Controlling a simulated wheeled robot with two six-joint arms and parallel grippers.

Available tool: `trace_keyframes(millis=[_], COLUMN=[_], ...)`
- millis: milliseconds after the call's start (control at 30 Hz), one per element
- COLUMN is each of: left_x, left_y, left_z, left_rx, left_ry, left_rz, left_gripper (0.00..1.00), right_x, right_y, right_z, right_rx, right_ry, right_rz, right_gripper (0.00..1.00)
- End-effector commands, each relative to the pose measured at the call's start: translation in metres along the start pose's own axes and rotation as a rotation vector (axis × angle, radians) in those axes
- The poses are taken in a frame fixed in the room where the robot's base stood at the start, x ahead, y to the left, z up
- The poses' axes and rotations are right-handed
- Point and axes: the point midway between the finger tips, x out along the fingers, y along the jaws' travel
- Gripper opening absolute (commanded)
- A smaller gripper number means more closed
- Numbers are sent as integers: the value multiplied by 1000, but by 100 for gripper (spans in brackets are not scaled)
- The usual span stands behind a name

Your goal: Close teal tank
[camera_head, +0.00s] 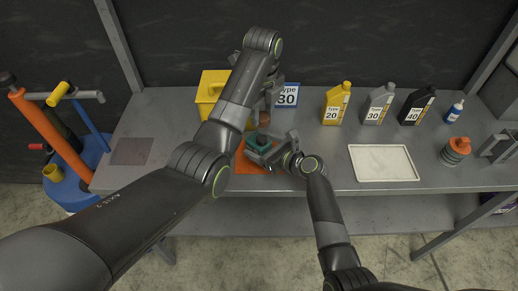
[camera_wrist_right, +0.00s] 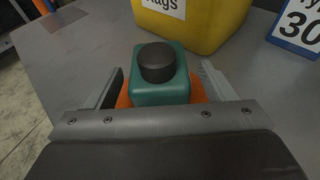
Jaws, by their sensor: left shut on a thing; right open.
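The teal tank (camera_head: 257,143) stands upright on an orange mat (camera_head: 247,164) on the bench. In the right wrist view the tank (camera_wrist_right: 160,91) has a round black cap (camera_wrist_right: 157,62) sitting on its top. My right gripper (camera_head: 268,152) is open at the tank, with its fingers on either side in the right wrist view (camera_wrist_right: 165,85); gaps show beside the tank. My left gripper (camera_head: 264,102) is above and behind the tank, partly hidden by my left arm. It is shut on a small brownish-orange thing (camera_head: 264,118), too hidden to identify.
A yellow rags bin (camera_head: 211,87) and a Type 30 sign (camera_head: 288,95) stand behind the tank. Type 20 (camera_head: 336,104), Type 30 (camera_head: 378,105) and Type 40 (camera_head: 416,106) bottles stand at the back right. A white tray (camera_head: 383,163) lies to the right.

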Motion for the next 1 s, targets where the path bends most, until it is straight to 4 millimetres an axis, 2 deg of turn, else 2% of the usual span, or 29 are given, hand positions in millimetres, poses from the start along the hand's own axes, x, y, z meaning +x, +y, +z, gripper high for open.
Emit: trace_keyframes(millis=[267, 767, 867, 1000], left_x=[0, 0, 4, 24], left_y=[0, 0, 0, 1], left_z=[0, 0, 0, -1], left_rx=[0, 0, 0, 0], left_ry=[0, 0, 1, 2], left_rz=[0, 0, 1, 3], left_gripper=[17, 17, 17, 17], right_x=[0, 0, 0, 0], right_y=[0, 0, 0, 0], right_z=[0, 0, 0, 0], right_rx=[0, 1, 1, 1], right_ry=[-1, -1, -1, -1], right_rz=[0, 0, 0, 0], right_gripper=[75, 10, 10, 10])
